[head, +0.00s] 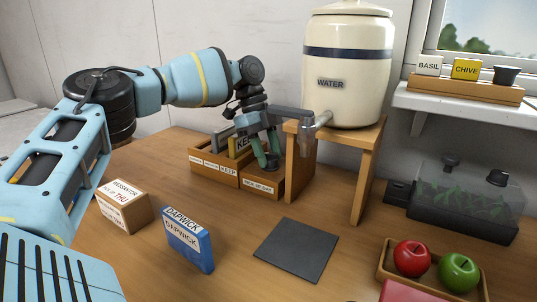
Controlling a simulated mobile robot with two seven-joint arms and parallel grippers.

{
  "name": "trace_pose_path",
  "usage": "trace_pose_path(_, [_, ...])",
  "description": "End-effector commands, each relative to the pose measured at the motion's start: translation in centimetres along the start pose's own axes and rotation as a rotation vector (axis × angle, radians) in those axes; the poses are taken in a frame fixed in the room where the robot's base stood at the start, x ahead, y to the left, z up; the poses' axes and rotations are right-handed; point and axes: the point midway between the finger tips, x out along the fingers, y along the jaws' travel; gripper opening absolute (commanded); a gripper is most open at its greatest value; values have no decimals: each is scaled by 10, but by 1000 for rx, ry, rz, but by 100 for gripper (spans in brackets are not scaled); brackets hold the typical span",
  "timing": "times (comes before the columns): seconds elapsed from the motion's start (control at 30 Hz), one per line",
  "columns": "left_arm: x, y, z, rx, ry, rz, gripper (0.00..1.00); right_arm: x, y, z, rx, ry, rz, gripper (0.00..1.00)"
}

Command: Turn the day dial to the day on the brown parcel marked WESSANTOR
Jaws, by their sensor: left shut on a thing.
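The brown parcel (124,206) stands at the left of the table. Its white label reads WESSANTOR, with THU in red below. A small wooden box (262,183) with a white label, apparently reading PICK-UP DAY, stands at the back beside the organizer. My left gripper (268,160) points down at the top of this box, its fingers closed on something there. This is likely the day dial, but the fingers hide it, and I cannot read which day it shows. My right gripper is not in view.
A wooden organizer (214,172) with a KEEP label adjoins the box. A WATER crock (347,75) on a wooden stand (365,172) is close on the right. An apple tray (482,285) is front right.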

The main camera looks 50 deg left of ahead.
Motion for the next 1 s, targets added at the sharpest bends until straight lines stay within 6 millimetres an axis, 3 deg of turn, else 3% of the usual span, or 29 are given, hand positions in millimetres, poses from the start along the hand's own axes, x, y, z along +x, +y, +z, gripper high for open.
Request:
trace_pose_path(0.6, [2, 1, 2, 36, -4, 23, 14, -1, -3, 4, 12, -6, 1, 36])
trace_pose_path(0.63, [2, 1, 2, 36, -4, 24, 40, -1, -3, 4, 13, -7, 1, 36])
trace_pose_path(0.77, [2, 1, 1, 36, -3, 21, 56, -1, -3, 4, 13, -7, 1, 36])
trace_pose_path(1.0, [1, 0, 1, 36, -2, 18, 58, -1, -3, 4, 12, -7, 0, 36])
